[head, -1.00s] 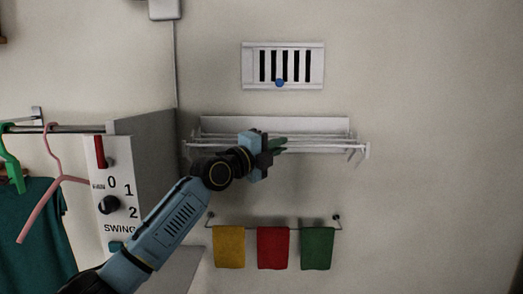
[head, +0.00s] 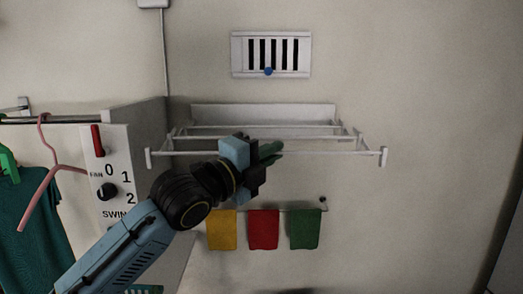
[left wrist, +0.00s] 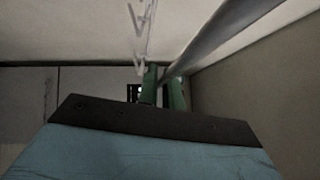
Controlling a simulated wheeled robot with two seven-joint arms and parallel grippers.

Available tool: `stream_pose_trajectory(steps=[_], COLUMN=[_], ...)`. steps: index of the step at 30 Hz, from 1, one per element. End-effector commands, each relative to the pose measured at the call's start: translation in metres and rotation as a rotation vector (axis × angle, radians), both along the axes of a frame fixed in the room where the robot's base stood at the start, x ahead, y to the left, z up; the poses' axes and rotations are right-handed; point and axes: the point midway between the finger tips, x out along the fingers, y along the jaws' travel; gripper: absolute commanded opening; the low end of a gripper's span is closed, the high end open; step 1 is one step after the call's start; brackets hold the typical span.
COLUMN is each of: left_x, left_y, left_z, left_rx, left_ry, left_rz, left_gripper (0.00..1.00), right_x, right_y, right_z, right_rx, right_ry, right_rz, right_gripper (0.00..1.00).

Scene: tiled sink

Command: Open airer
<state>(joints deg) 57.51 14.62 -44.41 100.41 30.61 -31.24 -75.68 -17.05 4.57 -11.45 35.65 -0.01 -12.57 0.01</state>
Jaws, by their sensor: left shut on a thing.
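The white wall airer (head: 352,136) is mounted on the wall in the middle of the head view. Its frame stands out from the back plate (head: 262,115), with several bars spread apart. My left gripper (head: 270,150) is at the front bar, near its middle, shut on it. In the left wrist view the green fingers (left wrist: 163,92) sit at a long grey bar (left wrist: 225,30) that runs to the upper right. My forearm covers part of the airer's left side. My right gripper is not in view.
Yellow, red (head: 263,229) and green cloths hang on a rail below the airer. A vent (head: 271,54) with a blue knob is above. At left are a panel with a dial (head: 107,191), a pink hanger (head: 47,170) and a teal garment (head: 30,225). The wall at right is clear.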

Motion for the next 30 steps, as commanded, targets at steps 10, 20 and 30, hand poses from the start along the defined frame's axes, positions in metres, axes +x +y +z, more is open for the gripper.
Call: stream_pose_trajectory(steps=[10, 20, 30], left_x=[0.0, 0.0, -0.031], left_y=[0.001, 0.002, 0.036], left_z=[-0.002, -0.001, -0.01], left_rx=[0.0, 0.0, 0.002], left_ry=[0.004, 0.001, -0.001], left_rz=[0.0, 0.001, 0.002], left_gripper=[0.24, 0.29, 0.29], right_x=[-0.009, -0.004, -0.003], right_y=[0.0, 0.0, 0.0], right_z=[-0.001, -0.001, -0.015], right_rx=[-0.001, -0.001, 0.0], right_ry=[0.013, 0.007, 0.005], right_rz=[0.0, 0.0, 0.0], right_gripper=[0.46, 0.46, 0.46])
